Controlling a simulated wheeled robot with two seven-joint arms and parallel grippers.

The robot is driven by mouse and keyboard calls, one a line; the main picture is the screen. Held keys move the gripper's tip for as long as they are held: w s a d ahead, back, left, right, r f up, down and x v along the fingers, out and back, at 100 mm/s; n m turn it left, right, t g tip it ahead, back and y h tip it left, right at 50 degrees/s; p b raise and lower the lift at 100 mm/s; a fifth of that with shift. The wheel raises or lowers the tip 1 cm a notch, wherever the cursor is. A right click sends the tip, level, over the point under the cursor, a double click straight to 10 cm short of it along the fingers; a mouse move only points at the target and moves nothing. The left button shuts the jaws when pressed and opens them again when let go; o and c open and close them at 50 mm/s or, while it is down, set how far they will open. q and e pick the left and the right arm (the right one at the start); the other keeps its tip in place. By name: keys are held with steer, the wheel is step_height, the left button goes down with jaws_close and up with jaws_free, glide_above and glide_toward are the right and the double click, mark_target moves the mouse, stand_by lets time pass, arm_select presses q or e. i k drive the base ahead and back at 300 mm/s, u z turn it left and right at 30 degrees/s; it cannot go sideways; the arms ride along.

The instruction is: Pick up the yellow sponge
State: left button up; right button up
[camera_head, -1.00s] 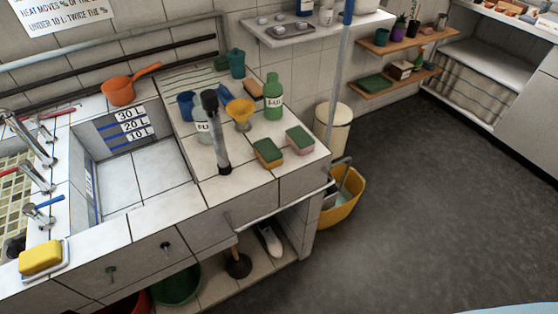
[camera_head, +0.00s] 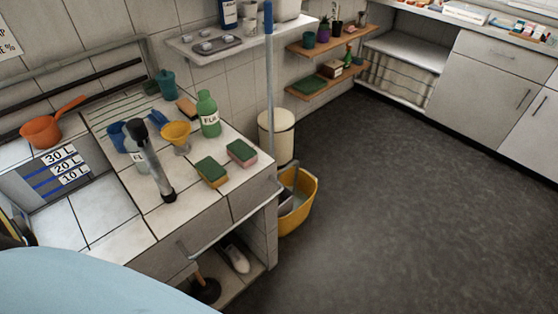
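A two-layer sponge (camera_head: 212,172) with a green top and a yellow lower layer lies on the white tiled counter (camera_head: 212,212), near its right end. A similar sponge with a green top and a pink lower layer (camera_head: 242,153) lies just behind and to the right of it, with a small gap. Neither of my grippers shows in the head view. The yellow block seen earlier on a dish at the front left of the sink is out of view now.
The sink basin (camera_head: 85,215) is at left. A yellow bucket (camera_head: 298,205) stands right of the counter. Open dark floor (camera_head: 420,210) fills the right.

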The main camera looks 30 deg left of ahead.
mark_target(208, 169)
steer(key=z, duration=0.4)
steer(key=i, duration=1.55)
steer(key=u, duration=2.35)
